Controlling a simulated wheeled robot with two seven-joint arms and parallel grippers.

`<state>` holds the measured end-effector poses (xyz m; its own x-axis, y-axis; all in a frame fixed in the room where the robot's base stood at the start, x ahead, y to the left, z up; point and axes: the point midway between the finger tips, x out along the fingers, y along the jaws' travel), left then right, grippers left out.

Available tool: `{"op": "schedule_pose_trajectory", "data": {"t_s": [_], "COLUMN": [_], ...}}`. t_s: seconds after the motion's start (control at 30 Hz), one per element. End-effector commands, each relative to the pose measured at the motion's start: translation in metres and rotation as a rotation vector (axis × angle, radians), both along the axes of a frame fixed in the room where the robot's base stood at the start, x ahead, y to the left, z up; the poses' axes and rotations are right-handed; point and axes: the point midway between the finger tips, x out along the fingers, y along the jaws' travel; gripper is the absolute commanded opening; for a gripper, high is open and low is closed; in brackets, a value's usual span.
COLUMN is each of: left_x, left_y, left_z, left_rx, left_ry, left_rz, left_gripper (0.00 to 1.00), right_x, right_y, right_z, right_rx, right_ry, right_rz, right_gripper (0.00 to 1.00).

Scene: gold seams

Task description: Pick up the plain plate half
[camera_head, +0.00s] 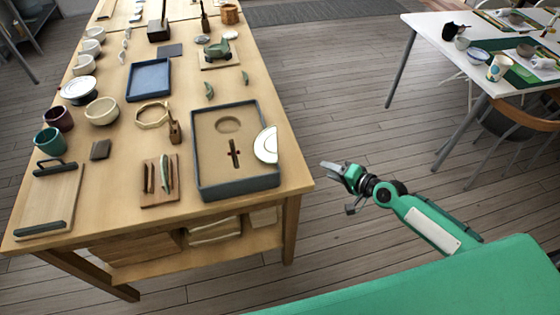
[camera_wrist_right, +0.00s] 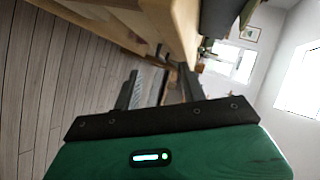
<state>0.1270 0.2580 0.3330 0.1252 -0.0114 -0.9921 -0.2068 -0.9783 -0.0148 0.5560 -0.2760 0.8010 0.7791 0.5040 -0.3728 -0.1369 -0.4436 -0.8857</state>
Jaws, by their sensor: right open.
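The plain plate half (camera_head: 266,145) is a white half disc. It lies at the right rim of a dark grey tray (camera_head: 237,187) on the wooden table, partly reaching past the rim. My right gripper (camera_head: 334,168) is open and empty, off the table's right edge and to the right of the plate half. In the right wrist view, its two fingers (camera_wrist_right: 160,78) are apart with nothing between them, close to the table's side. The plate half cannot be made out in that view. My left gripper is not in view.
The wooden table (camera_head: 302,183) also holds a blue tray (camera_head: 149,80), an octagonal wooden ring (camera_head: 152,114), a small wooden board (camera_head: 160,192) with tools, and several bowls and cups at the left. Open floor lies between it and a white table (camera_head: 430,27).

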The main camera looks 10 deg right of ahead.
Motion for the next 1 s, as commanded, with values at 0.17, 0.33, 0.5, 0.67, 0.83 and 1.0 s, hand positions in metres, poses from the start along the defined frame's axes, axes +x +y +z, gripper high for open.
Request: {"op": "schedule_pose_trajectory", "data": {"t_s": [0.17, 0.33, 0.5, 0.67, 0.83, 1.0], "left_x": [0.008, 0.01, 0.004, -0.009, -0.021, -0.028], "left_y": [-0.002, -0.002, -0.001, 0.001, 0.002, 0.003], "left_z": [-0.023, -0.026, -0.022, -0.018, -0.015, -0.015], "left_rx": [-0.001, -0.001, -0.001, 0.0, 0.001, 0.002], "left_ry": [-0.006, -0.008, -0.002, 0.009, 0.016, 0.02], "left_rz": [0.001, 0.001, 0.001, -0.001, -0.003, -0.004], "left_gripper": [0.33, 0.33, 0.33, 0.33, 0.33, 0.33], "right_x": [-0.015, -0.028, -0.024, -0.009, 0.008, 0.023], "right_y": [0.044, 0.063, 0.073, 0.088, 0.106, 0.122], "right_z": [0.07, 0.101, 0.107, 0.104, 0.097, 0.091], "right_rx": [0.225, 0.322, 0.338, 0.339, 0.337, 0.335], "right_ry": [0.014, 0.043, 0.049, 0.046, 0.047, 0.046], "right_rz": [0.103, 0.151, 0.156, 0.156, 0.156, 0.156], "right_gripper": [0.42, 0.42, 0.42, 0.42, 0.42, 0.42]}}
